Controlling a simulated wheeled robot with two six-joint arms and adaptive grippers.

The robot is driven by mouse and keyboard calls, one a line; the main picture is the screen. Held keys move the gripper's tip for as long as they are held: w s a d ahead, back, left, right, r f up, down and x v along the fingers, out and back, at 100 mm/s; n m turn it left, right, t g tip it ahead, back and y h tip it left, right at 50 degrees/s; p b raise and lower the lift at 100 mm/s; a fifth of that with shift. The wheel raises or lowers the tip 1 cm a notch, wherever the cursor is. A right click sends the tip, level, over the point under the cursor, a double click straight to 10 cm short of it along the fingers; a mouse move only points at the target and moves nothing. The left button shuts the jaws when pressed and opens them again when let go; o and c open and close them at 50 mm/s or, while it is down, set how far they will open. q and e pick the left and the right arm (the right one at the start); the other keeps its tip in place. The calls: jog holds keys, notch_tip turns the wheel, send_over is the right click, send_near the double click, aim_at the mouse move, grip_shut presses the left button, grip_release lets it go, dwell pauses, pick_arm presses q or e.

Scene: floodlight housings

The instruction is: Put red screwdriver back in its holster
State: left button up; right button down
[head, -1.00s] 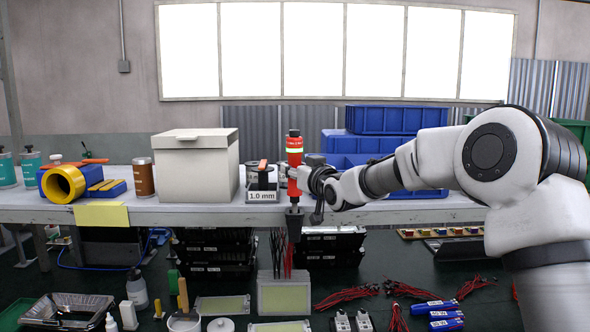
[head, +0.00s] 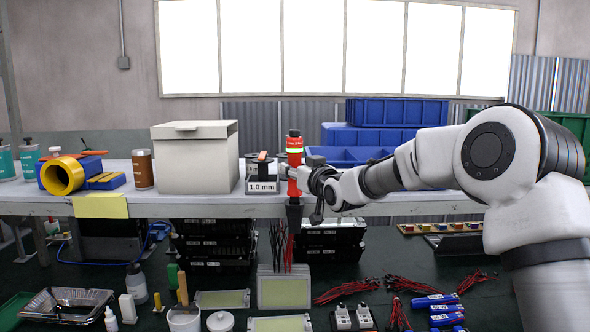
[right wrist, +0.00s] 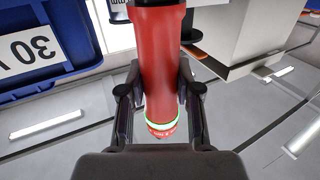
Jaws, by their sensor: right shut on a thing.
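The red screwdriver (head: 294,160) is upright at the front edge of the shelf, with a black and pale green band near its top. My right gripper (head: 307,178) comes in from the right and is shut on the red handle. The right wrist view also shows the red handle (right wrist: 160,70) between the two fingers (right wrist: 160,98). A black holster (head: 294,212) hangs at the shelf edge directly below the handle. The handle's lower end meets the holster's top in the head view; how deep the tool sits inside is hidden. My left gripper is out of view.
A spool marked 1.0 mm (head: 262,172) stands close left of the screwdriver, beside a grey lidded box (head: 194,160). Blue bins (head: 385,113) stand behind my right arm. Black racks, wires and trays fill the lower bench (head: 400,255).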

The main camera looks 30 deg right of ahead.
jog(key=shift+f+b, duration=0.75)
jog(key=shift+f, duration=0.25)
jog(key=c, duration=0.9)
grip_release()
jog(key=shift+o, duration=0.9)
jog(key=shift+s, duration=0.1)
jog(key=s, duration=1.2)
